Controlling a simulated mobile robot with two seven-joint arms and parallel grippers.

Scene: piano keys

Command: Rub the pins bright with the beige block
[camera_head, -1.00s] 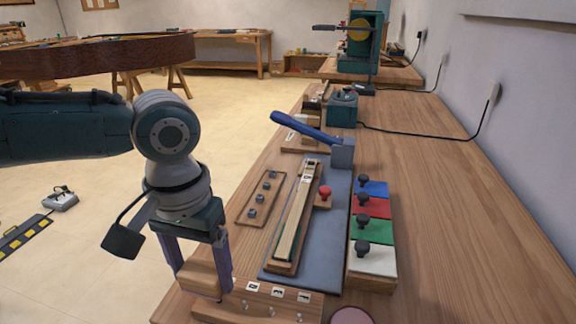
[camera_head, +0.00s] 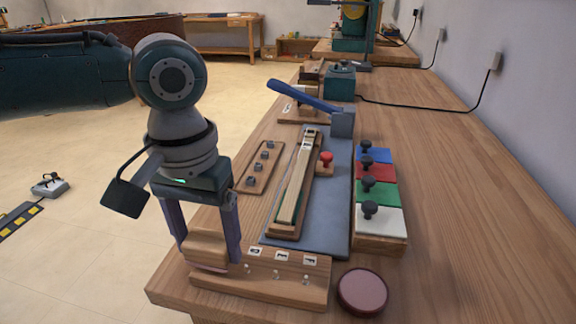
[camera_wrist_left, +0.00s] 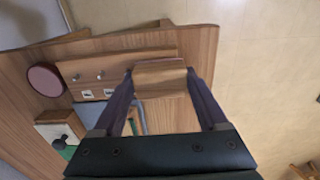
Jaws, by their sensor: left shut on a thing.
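My left gripper (camera_head: 207,245) is shut on the beige block (camera_head: 206,250), a light wooden block. The block is at the left end of a wooden rail (camera_head: 258,289) at the bench's near edge. Small metal pins stand on the rail, such as the middle pin (camera_head: 277,275) and the right pin (camera_head: 306,280); a left pin (camera_head: 247,268) is right by the gripper's finger. In the left wrist view the block (camera_wrist_left: 160,78) covers one end of the rail, and two pins (camera_wrist_left: 102,74) show beside it. I cannot tell whether the block touches a pin. My right gripper is not in view.
A round pinkish pad (camera_head: 362,291) lies right of the rail. Behind it are a grey mat (camera_head: 335,215) with a long wooden key piece (camera_head: 297,190), a blue-handled lever (camera_head: 305,97), and colored pads with dark knobs (camera_head: 380,220). The bench's right side is clear.

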